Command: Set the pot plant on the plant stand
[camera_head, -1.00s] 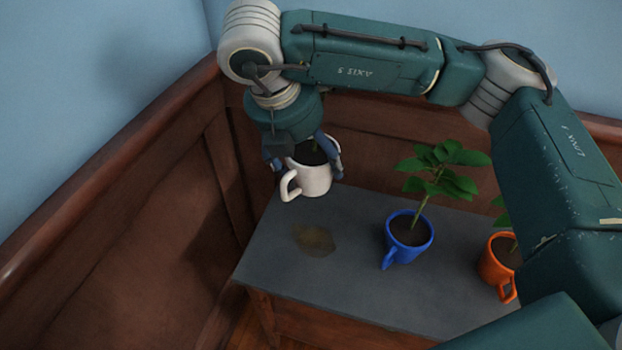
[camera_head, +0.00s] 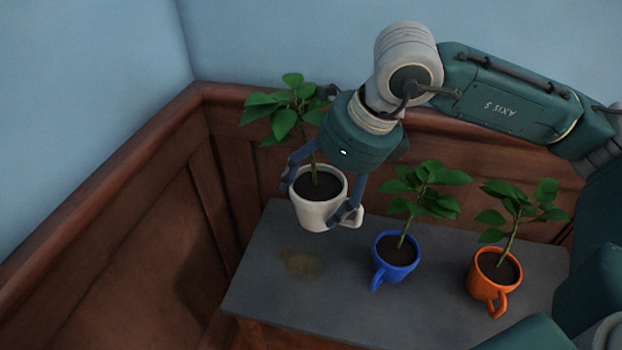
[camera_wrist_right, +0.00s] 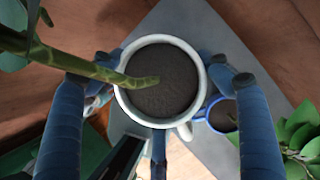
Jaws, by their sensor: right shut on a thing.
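A green-leaved plant grows in a white mug-shaped pot (camera_head: 320,215); the pot also fills the middle of the right wrist view (camera_wrist_right: 123,100). My right gripper (camera_head: 318,197) is shut on this pot, with one blue-grey finger on each side of it. The pot is roughly upright and appears to hang above the back left part of a grey-topped table (camera_head: 345,290). Its handle points to the right in the head view. I cannot tell whether this table is the plant stand. My left gripper is not in view.
A blue mug with a plant (camera_head: 398,255) and an orange mug with a plant (camera_head: 490,277) stand on the table to the right. A brownish stain (camera_head: 302,264) marks the bare left part. Wood panelling (camera_head: 150,190) closes the back and left.

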